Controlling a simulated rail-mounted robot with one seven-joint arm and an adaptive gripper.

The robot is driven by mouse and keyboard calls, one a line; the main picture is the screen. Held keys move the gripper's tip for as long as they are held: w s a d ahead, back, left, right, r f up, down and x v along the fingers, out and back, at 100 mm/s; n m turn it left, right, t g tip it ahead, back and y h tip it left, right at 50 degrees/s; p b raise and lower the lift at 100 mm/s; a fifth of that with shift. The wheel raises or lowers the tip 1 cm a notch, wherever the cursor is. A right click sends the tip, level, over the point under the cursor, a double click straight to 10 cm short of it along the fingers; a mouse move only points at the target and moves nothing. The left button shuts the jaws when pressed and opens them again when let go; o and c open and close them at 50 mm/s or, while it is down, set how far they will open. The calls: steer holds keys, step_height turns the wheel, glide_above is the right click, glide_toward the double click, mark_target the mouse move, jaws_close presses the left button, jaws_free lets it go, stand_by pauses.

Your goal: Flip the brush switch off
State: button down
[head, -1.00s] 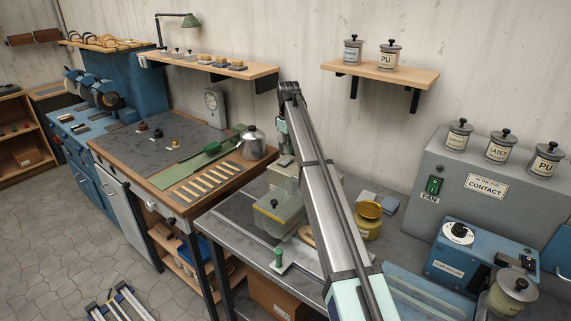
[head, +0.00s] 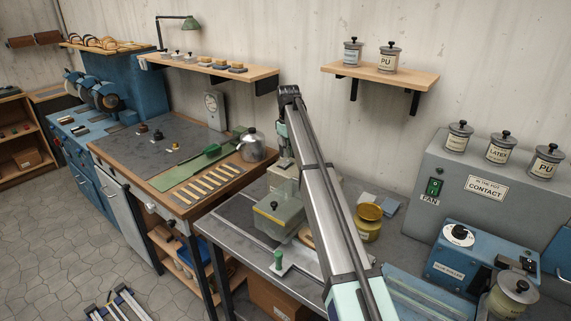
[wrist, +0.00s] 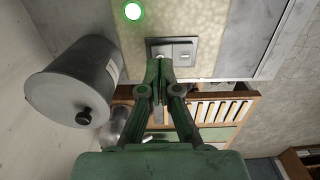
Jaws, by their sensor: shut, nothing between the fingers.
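In the wrist view, a grey switch plate with a pale rocker (wrist: 182,49) sits on a cream, mottled surface. A round green lamp (wrist: 132,11) glows on the same surface, up and left of the switch. My green gripper (wrist: 159,63) is shut and empty. Its fingertips overlap the lower left edge of the switch plate in the picture; I cannot tell whether they touch it. In the head view my arm crosses the middle of the picture, and the gripper and switch are hidden behind it.
A lidded grey can (wrist: 75,85) stands close left of the fingers in the wrist view. In the head view, a clear box (head: 278,216) and a yellow pot (head: 368,224) flank my arm. A kettle (head: 252,147) stands on the bench behind.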

mark_target(288, 161)
steer(key=shift+f, duration=1.15)
stand_by(1.1)
steer(key=shift+r+p, duration=1.35)
steer(key=shift+r, duration=2.2)
